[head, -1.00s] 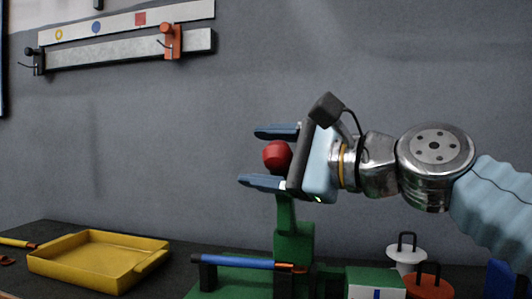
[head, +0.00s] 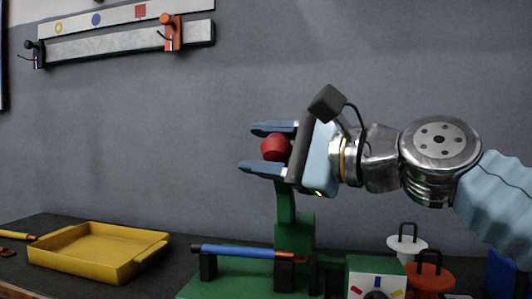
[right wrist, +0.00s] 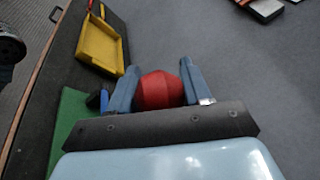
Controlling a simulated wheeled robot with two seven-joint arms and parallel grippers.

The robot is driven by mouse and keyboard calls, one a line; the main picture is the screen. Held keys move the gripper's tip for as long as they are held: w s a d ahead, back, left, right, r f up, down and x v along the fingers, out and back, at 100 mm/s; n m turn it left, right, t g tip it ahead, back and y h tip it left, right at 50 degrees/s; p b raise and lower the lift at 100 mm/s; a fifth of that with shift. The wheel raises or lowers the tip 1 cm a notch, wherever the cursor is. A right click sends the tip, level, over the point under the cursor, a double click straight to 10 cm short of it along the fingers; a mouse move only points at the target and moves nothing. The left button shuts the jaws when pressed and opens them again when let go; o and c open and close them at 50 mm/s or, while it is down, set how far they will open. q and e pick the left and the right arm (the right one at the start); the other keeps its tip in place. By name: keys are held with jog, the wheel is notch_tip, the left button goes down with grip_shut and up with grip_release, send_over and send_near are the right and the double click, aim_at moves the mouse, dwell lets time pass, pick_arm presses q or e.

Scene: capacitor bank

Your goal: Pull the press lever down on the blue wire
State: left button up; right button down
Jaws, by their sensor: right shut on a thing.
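The green press (head: 294,240) stands on the bench with its lever upright. A red ball knob (head: 276,147) tops the lever. My right gripper (head: 267,148) is shut on the red knob, one finger on each side; the right wrist view shows the knob (right wrist: 160,91) between the fingers. The blue wire (head: 238,251) with a copper-coloured end lies level across black supports on the green base (head: 225,281), its right end at the press. My left gripper is in neither view.
A yellow tray (head: 83,265) sits at the left of the bench, with another wire beside it. A hook rail (head: 120,45) hangs on the wall.

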jog(key=s+a+f+n+y+b, duration=0.1)
jog(key=s+f+n+b, duration=0.2)
jog(key=f+b, duration=0.4)
jog(key=s+a+f+n+y+b, duration=0.1)
jog(key=s+f+n+b, duration=0.2)
jog(key=f+b, duration=0.5)
jog(key=n+b, duration=0.1)
jog(key=b, duration=0.4)
jog(key=shift+a, duration=0.15)
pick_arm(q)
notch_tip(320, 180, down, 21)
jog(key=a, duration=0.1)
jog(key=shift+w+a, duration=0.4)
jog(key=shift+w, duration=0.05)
pick_arm(e)
jog(key=c, duration=1.8)
grip_release()
jog(key=shift+o, duration=0.3)
jog(key=o, duration=1.2)
jog(key=shift+c, duration=0.2)
pick_arm(q)
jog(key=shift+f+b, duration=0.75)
jog(key=shift+b, duration=0.25)
pick_arm(e)
jog(key=v, duration=1.4)
jog(key=shift+s+t, duration=0.2)
jog(key=shift+t, duration=0.1)
